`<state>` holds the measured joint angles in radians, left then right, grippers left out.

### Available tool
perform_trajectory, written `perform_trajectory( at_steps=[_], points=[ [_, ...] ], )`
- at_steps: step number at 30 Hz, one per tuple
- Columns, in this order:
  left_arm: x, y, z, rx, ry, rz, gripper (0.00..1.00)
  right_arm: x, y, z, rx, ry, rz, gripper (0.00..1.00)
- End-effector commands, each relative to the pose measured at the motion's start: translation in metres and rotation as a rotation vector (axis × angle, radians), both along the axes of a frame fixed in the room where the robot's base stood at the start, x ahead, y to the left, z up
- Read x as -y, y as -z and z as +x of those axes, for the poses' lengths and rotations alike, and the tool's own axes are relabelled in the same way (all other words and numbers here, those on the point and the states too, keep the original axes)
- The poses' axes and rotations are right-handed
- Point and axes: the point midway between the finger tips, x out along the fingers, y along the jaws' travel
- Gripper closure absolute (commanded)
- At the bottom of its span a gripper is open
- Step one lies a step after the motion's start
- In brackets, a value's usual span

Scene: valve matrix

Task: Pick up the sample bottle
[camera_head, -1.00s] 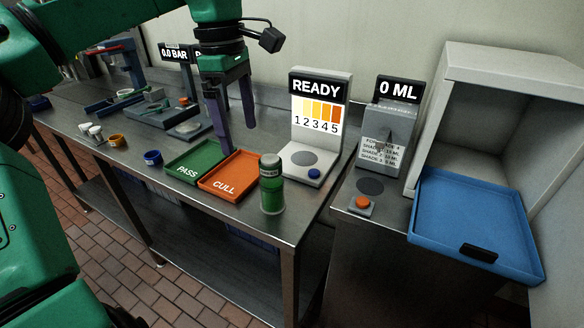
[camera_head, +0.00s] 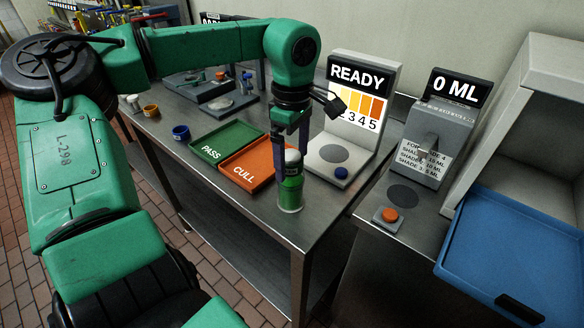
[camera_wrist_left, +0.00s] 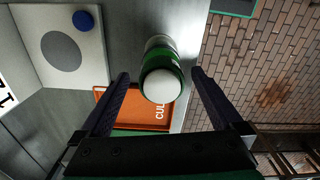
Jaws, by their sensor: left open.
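The sample bottle (camera_head: 290,190), green with a pale cap, stands upright on the steel bench near its front edge, just right of the orange CULL tray (camera_head: 262,180). My left gripper (camera_head: 290,165) points down over it and is open, its fingers reaching down on either side of the bottle's upper part. In the left wrist view the bottle's white cap (camera_wrist_left: 160,86) lies between the two spread fingers, with a gap on each side. My right gripper is not seen.
A green PASS tray (camera_head: 222,143) lies left of the CULL tray. The READY shade station (camera_head: 340,150) with its blue button stands close behind the bottle. A 0 ML dispenser (camera_head: 435,135) and a blue tray (camera_head: 510,250) are on the right.

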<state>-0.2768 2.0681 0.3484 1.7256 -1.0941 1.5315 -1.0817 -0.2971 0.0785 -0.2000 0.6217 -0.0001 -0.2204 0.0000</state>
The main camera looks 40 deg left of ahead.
Motion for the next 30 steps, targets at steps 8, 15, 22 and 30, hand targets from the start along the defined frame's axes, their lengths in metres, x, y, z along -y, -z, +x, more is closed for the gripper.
perform_trajectory(
  at_steps=[8, 15, 22, 30],
  points=[
    [0.000, 0.020, 0.000, 0.001, -0.003, 0.000, 0.00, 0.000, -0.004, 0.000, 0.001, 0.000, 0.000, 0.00],
    [-0.001, 0.019, 0.000, 0.001, -0.003, 0.001, 0.69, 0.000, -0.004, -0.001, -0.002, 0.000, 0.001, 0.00],
    [0.000, 0.018, 0.000, 0.002, -0.003, 0.000, 1.00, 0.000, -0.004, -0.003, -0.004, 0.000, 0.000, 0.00],
    [-0.001, 0.012, 0.001, 0.004, -0.003, 0.002, 1.00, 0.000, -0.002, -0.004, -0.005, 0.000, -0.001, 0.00]
  ],
)
